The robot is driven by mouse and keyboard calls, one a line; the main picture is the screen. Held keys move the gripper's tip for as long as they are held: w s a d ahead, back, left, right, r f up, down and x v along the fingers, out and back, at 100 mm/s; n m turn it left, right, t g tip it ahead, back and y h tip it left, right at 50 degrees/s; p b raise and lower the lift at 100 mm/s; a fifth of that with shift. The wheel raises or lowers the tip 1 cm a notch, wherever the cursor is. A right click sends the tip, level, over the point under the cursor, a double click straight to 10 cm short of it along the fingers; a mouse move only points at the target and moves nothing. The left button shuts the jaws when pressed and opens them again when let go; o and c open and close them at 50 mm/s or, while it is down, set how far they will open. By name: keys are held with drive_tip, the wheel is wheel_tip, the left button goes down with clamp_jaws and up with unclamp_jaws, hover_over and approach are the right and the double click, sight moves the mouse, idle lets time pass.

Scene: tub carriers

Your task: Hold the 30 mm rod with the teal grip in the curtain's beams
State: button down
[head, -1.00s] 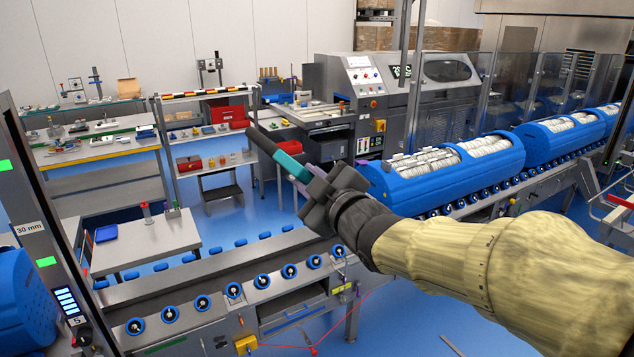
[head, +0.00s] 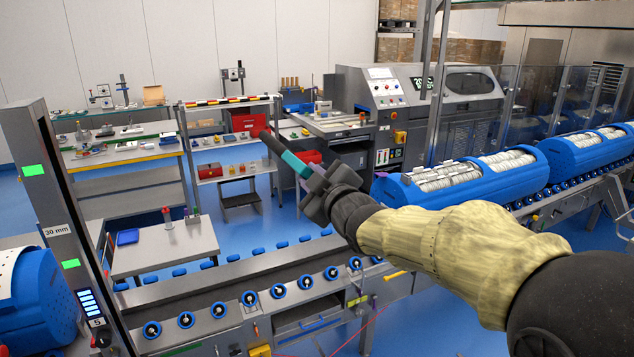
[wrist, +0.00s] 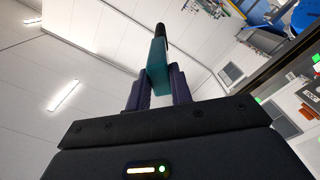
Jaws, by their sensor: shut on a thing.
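My gripper (head: 312,185) is shut on the teal grip of a dark rod (head: 271,143). The teal grip (head: 295,164) shows between the fingers, and the rod points up and to the left, clear in the air over the roller conveyor. In the wrist view my gripper (wrist: 158,88) holds the teal grip (wrist: 157,65), with the black tip of the rod (wrist: 161,30) beyond it. The light curtain's post (head: 65,215) stands at the left, with a "30 mm" label and two green lamps. The rod is well to the right of this post.
A roller conveyor (head: 215,293) with blue-rimmed rollers runs below my arm. A blue tub (head: 42,300) lies behind the post at left; another blue carrier (head: 425,200) lies on the line at right. A small grey table (head: 165,250) and benches stand behind.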

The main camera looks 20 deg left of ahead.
drive_tip(key=shift+p+x, duration=0.4)
drive_tip(key=shift+x, duration=2.8)
drive_tip(key=shift+d, duration=0.1)
drive_tip(key=shift+s+d+f+b, duration=0.1)
drive_tip(key=shift+s+d+b, duration=0.3)
drive_tip(key=shift+b, duration=0.2)
drive_tip(key=b+v, duration=0.4)
drive_tip(key=v, duration=1.5)
drive_tip(key=shift+a, duration=0.1)
